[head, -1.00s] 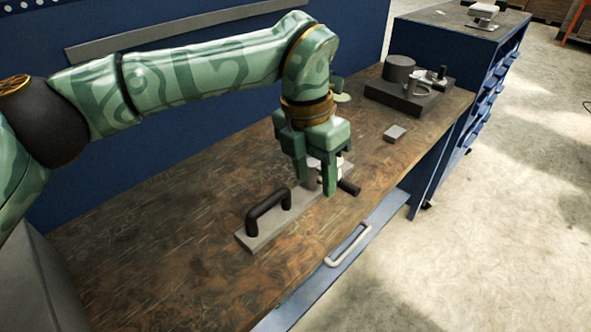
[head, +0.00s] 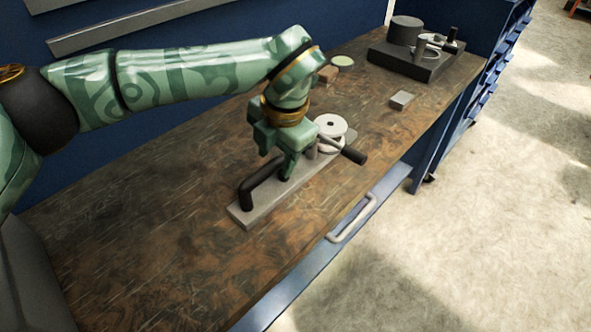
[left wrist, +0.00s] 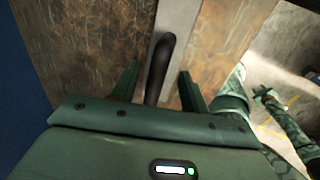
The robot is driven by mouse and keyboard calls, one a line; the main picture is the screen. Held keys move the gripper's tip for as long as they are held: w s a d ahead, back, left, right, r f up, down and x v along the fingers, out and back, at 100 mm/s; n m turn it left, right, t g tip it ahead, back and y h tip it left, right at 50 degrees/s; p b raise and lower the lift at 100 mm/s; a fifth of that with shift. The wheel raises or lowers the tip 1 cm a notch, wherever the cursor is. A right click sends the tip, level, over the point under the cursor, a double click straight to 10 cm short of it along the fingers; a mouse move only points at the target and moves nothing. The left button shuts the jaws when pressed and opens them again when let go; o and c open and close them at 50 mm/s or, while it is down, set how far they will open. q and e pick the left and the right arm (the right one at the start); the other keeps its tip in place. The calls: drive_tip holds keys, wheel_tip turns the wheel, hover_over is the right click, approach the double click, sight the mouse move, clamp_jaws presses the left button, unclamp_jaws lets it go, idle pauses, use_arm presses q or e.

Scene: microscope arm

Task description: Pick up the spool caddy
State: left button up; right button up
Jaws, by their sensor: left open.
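The spool caddy (head: 243,217) is a long flat grey bar on the wooden bench, with a black arched handle (head: 262,187) at its near end. White spools (head: 330,126) and a dark cylindrical rod end (head: 353,155) are at its far end. My left gripper (head: 276,168) is open and points down over the caddy, close to the handle. In the left wrist view the handle (left wrist: 160,68) lies between the two spread fingers, with space on both sides. Part of the caddy is hidden behind the gripper. My right gripper (left wrist: 268,97) looks small at the right of the left wrist view.
The bench (head: 150,240) is clear on the left. A small grey block (head: 403,99), a pale green disc (head: 342,61) and a dark fixture with a cylinder (head: 405,62) stand toward the back. A drawer handle (head: 352,220) juts from the bench front.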

sight(276, 161)
use_arm(q)
drive_tip(key=f, duration=0.2)
drive_tip(key=w+f+b, duration=0.1)
drive_tip(key=shift+a+f, duration=0.2)
drive_tip(key=shift+f, duration=0.15)
drive_tip(key=shift+s+r, duration=0.1)
clamp_jaws()
idle(0.9)
